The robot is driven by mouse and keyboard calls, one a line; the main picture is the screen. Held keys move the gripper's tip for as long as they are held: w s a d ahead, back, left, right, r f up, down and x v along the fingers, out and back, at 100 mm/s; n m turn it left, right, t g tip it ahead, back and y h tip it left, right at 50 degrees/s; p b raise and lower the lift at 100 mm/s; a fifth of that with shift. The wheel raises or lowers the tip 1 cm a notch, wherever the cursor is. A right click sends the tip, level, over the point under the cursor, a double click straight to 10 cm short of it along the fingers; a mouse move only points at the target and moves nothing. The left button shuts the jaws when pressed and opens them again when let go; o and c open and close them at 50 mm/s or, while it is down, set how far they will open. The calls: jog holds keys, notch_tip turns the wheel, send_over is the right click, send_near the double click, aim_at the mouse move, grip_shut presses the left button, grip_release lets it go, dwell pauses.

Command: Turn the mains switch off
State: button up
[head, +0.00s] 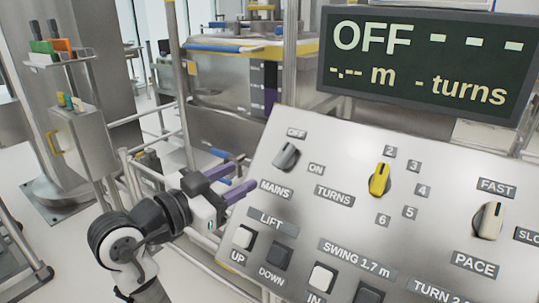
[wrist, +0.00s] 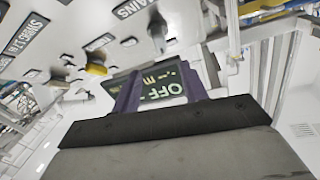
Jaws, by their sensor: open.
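The mains switch (head: 286,156) is a grey knob at the upper left of the sloping control panel (head: 335,225). Its long axis tilts up and to the right, towards the OFF label; the ON label is to its lower right. In the wrist view the grey knob (wrist: 157,32) shows beside the MAINS label, beyond the fingers. My gripper (head: 246,175), with purple fingers, is open and empty. It is left of the panel's MAINS label, below and left of the switch and apart from it. Its fingers also show in the wrist view (wrist: 170,80).
The display (head: 420,65) above the panel reads OFF with dashes. A yellow turns knob (head: 379,180), a pale pace knob (head: 488,221) and several push buttons, including the lift up button (head: 243,237), share the panel. Metal rails and a post stand behind my arm.

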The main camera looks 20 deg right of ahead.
aim_at(280, 155)
jog(key=p+x, duration=0.2)
jog(key=x, duration=1)
jog(key=shift+p, duration=0.4)
